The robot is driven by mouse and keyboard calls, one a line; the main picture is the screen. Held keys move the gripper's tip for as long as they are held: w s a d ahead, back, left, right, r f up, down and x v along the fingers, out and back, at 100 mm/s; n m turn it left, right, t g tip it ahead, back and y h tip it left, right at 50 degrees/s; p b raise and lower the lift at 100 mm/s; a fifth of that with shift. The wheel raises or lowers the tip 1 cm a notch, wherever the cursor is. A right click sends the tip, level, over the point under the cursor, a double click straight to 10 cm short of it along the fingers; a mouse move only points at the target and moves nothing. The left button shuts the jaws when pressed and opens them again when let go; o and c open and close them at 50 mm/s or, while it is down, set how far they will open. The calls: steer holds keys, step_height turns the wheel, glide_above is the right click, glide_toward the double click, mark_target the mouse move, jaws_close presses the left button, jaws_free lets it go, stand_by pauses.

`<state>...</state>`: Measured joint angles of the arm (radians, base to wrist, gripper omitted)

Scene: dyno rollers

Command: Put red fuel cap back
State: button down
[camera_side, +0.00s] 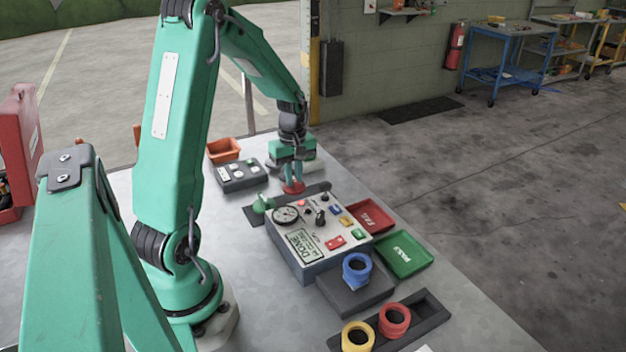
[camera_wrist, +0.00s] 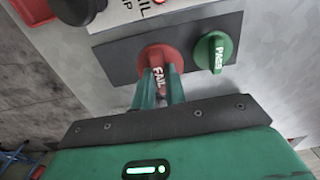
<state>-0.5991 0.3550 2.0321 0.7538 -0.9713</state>
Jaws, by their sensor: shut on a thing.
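The red cap (camera_wrist: 165,58), marked FAIL, is in the wrist view with my gripper (camera_wrist: 160,84) shut on its raised grip. In the side view the red cap (camera_side: 293,188) shows under the fingertips of my gripper (camera_side: 293,174). The green cap (camera_wrist: 215,52), marked PASS, is on the same plate, beside and apart from the red one. It also shows in the side view (camera_side: 262,203).
The dyno box (camera_side: 303,248) with a gauge and buttons stands in front of the plate. A red FAIL tray (camera_side: 367,217) and a green PASS tray (camera_side: 405,255) lie to its right. Blue, yellow and red rollers stand nearer. A button box (camera_side: 240,175) and orange bin (camera_side: 223,150) are behind.

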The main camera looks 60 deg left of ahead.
mark_target(294, 179)
steer(key=shift+f, duration=1.9)
steer(key=shift+f, duration=0.1)
steer(key=c, duration=1.4)
jaws_free()
steer(key=shift+c, duration=0.2)
step_height(294, 179, up, 12)
steer(key=shift+r, duration=0.15)
